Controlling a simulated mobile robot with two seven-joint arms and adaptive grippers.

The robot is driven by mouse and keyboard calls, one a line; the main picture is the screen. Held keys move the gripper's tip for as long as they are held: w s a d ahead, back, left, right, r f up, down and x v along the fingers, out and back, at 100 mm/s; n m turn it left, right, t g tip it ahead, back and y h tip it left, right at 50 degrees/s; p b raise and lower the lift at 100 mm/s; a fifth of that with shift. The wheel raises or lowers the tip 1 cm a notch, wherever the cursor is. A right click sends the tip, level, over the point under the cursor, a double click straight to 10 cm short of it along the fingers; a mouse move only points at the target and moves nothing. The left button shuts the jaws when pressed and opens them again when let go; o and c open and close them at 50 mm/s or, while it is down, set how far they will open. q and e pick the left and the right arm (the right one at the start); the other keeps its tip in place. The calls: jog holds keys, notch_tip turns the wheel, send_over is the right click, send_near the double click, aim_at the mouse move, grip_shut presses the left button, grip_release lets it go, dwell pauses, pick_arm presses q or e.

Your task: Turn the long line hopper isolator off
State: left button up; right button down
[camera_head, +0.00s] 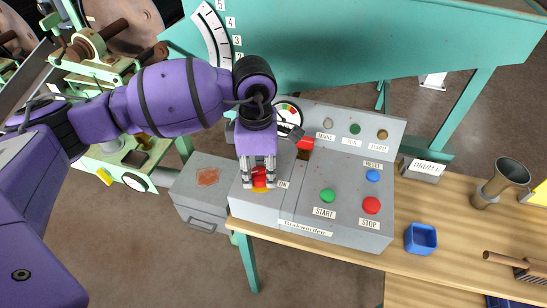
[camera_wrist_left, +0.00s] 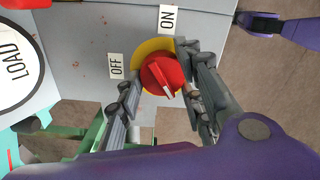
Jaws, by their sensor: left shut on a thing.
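The red rotary knob of the isolator (camera_wrist_left: 163,73) sits on a yellow round plate (camera_wrist_left: 143,48) on a grey box. An OFF label (camera_wrist_left: 116,66) is left of it and an ON label (camera_wrist_left: 167,19) above it in the wrist view. A white mark on the knob faces the lower edge of that view. In the head view my left gripper (camera_head: 259,170) points down over the knob and partly hides it. Its fingers stand on either side and are shut on the knob. A purple and dark part, perhaps my right arm, shows at the wrist view's top right.
To the right, a sloped grey panel (camera_head: 342,170) carries START, STOP and RESET buttons and several lamps. A LOAD dial (camera_wrist_left: 15,62) is left in the wrist view.

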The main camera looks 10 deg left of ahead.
pick_arm(q)
jog(key=n, duration=0.1)
jog(key=n+p, duration=0.1)
jog(key=n, duration=0.2)
jog(key=shift+w+a+r+n+p, duration=0.15)
jog(key=shift+r+n+p, duration=0.15)
jog(key=shift+p, duration=0.05)
jog(key=shift+n+p, duration=0.45)
jog(key=shift+n, duration=0.45)
jog(key=shift+n+p, duration=0.55)
jog(key=shift+n, duration=0.65)
jog(key=shift+a+f+n+p, duration=0.1)
jog(key=shift+n+p, duration=0.45)
jog(key=shift+n, duration=0.45)
pick_arm(e)
jog(key=shift+w+a+r, duration=0.2)
jog(key=shift+w+r, duration=0.1)
jog(key=shift+r, duration=0.5)
jog(key=shift+w+a+r, duration=0.2)
jog(key=shift+w+r, duration=0.05)
jog(key=shift+r, duration=0.55)
jog(key=shift+w+a+r, duration=0.2)
jog(key=shift+w+r, duration=0.1)
jog(key=shift+r, duration=0.5)
jog(key=shift+w+a, duration=0.1)
jog(key=shift+w, duration=0.1)
